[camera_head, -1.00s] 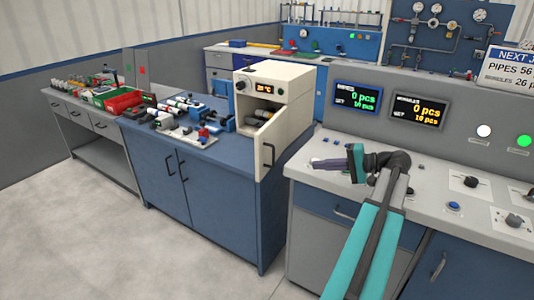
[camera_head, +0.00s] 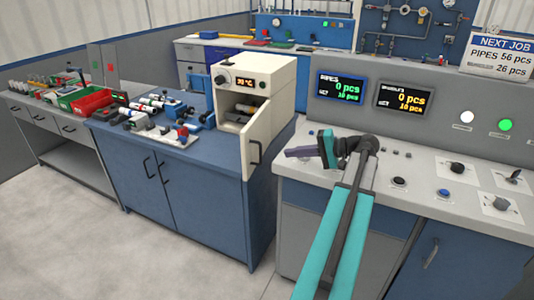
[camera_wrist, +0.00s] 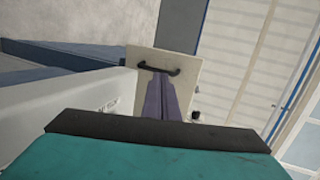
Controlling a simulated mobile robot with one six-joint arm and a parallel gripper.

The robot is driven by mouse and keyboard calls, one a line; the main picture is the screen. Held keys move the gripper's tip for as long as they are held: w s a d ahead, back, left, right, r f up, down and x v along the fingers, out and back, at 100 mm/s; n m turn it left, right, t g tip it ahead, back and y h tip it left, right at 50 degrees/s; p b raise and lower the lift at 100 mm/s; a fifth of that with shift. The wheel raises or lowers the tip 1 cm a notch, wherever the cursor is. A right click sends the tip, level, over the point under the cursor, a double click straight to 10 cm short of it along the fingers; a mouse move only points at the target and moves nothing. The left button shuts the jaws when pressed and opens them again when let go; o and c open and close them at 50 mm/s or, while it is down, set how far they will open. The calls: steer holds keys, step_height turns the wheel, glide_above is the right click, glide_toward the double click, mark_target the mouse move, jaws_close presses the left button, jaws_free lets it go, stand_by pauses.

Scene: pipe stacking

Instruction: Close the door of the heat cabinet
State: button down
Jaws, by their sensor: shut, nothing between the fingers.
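The cream heat cabinet (camera_head: 266,77) stands on the right end of a blue workbench, with a temperature display on its front. Its door (camera_head: 257,142) is open and swung out toward the front, with a dark handle on its outer face. The cabinet's inside shows partly, with items in it. My gripper (camera_head: 292,153) is to the right of the door, apart from it, above the grey console's left edge. In the wrist view the purple fingers (camera_wrist: 163,97) lie together and point toward the door (camera_wrist: 170,62) and its dark handle (camera_wrist: 160,69). The gripper is shut and empty.
The grey control console (camera_head: 420,178) lies under my arm, with buttons, knobs and two display screens (camera_head: 340,88). Pipe parts and tools (camera_head: 160,115) cover the blue bench (camera_head: 215,160) left of the cabinet. The floor (camera_head: 60,235) in front of the benches is clear.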

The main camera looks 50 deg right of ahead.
steer(key=p, duration=0.2)
glide_toward(248, 154)
steer(key=x, duration=0.4)
steer(key=shift+f, duration=0.25)
steer(key=shift+w+a+p, duration=0.2)
steer(key=shift+w, duration=0.3)
steer(key=shift+w+a+p, duration=0.15)
steer(key=shift+w, duration=0.3)
